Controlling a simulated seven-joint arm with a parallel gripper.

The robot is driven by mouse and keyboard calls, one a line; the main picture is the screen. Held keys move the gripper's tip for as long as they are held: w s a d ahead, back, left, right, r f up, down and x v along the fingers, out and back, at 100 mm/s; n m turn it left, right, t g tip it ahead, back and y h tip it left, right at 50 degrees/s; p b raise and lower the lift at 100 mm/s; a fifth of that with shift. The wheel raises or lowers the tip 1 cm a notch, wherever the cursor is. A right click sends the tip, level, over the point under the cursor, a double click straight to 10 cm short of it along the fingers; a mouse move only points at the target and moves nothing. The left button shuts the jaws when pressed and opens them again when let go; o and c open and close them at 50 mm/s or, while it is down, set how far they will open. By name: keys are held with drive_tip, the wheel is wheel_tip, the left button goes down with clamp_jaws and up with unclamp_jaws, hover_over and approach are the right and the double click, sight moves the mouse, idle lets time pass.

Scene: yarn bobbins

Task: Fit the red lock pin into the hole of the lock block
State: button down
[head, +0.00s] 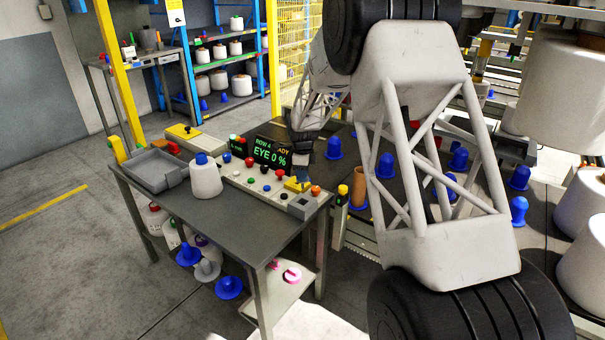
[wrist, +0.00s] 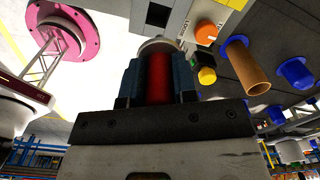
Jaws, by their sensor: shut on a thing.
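My gripper (wrist: 158,80) is shut on the red lock pin (wrist: 158,76), which sits upright in the picture between the two blue-grey fingers in the wrist view. A pale round end (wrist: 158,46) shows past the fingertips. In the head view my gripper (head: 303,174) is low over the right end of the control panel; the pin cannot be made out there. A grey block with a dark recess, likely the lock block (head: 303,209), stands at the panel's front right corner. In the wrist view a grey part with dark openings (wrist: 176,13) lies beyond the pin, apparently apart from it.
An orange button (head: 315,190) and a yellow part (head: 292,186) sit close to my gripper. A yellow-topped post (head: 343,190) and a brown tube (head: 360,188) stand to the right. A white bobbin (head: 206,180) and a grey tray (head: 157,170) are on the bench's left; its front is clear.

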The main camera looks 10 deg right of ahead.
drive_tip(key=shift+w, duration=0.1)
drive_tip(key=w+f, duration=0.1)
drive_tip(key=w, duration=1.1)
drive_tip(key=shift+a, duration=0.15)
idle(0.5)
drive_tip(key=shift+f, duration=0.1)
drive_tip(key=shift+f, duration=1.8)
drive_tip(key=shift+n, duration=0.3)
